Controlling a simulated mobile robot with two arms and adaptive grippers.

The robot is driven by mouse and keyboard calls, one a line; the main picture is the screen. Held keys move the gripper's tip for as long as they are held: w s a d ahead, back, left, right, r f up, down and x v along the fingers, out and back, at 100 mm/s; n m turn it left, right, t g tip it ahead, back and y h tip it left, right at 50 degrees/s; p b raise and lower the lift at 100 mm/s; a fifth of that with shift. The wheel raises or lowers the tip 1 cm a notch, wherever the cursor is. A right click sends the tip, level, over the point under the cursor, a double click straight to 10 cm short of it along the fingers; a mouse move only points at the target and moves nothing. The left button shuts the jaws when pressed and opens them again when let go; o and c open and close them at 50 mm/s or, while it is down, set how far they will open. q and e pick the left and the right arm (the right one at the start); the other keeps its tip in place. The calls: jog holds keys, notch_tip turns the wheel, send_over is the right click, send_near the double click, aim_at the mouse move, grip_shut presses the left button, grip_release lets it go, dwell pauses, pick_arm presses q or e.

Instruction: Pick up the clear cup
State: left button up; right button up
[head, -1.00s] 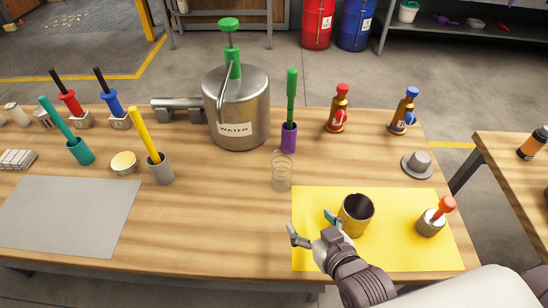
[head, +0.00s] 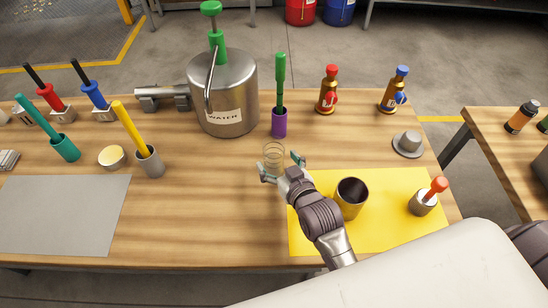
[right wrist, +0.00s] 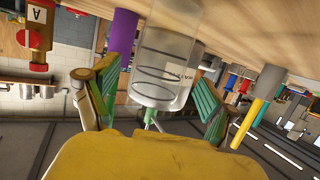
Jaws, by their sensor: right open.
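The clear cup (head: 272,154) stands on the wooden table, left of the yellow mat and in front of the purple holder. In the right wrist view the clear cup (right wrist: 158,75) appears ahead, between the spread fingers. My right gripper (head: 281,168) is open, with its fingertips at either side of the cup's near part. The fingers with green pads also show in the right wrist view (right wrist: 160,95), and a gap shows at each side of the cup. My left gripper is not in view.
A purple holder (head: 279,123) with a green-handled tool stands just behind the cup. The steel water tank (head: 236,88) is behind left. A dark metal cup (head: 351,197) and a knurled pot (head: 422,203) are on the yellow mat (head: 385,232).

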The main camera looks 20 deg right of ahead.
aim_at(278, 162)
jog(key=x, duration=0.3)
jog(key=c, duration=1.2)
jog(key=shift+o, duration=0.2)
jog(key=shift+r, duration=0.1)
